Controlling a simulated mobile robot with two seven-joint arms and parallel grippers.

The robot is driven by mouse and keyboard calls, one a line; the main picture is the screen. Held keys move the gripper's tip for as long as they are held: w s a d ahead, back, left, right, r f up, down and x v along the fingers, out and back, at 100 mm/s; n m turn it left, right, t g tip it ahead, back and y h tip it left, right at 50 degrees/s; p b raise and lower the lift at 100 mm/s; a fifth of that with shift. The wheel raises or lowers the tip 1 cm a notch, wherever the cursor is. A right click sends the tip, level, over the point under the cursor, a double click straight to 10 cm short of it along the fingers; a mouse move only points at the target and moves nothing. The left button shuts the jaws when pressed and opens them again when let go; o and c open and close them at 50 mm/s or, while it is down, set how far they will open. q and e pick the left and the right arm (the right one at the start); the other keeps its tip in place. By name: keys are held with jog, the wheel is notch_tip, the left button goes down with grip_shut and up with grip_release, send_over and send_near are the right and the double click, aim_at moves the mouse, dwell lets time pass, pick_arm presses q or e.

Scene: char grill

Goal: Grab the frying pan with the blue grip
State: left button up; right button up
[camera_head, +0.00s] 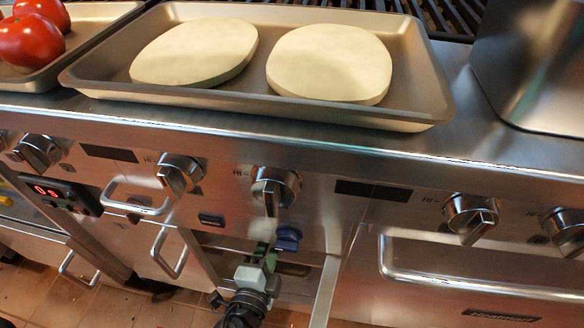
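A small blue piece (288,238), which looks like a handle end, shows at the top of an open compartment under the counter. The rest of what it belongs to is hidden, and no pan body is visible. A dark green piece (268,258) shows just left of and below it. One gripper (262,256) of mine, apparently the left, reaches up from the bottom edge, left of centre, to the compartment opening. Its tip is close below and left of the blue piece; I cannot tell whether they touch. Its fingers are too small to read. My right gripper is not in view.
An open door (325,290) stands right of the gripper. Knobs (276,190) and bar handles (470,285) stick out from the steel front. Above, a tray (425,100) holds two pale flat rounds (330,62); tomatoes (30,42) lie on another tray at left.

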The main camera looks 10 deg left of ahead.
pick_arm(q)
jog(key=shift+w+a+f, duration=0.1)
jog(key=shift+w+f, duration=0.05)
jog(key=shift+w, duration=1)
jog(key=shift+w+f, duration=0.15)
jog(key=shift+w, duration=0.95)
jog(key=shift+w+a+f, duration=0.1)
jog(key=shift+w+f, duration=0.05)
jog(key=shift+w, duration=1)
grip_shut()
jog(key=shift+r, duration=0.2)
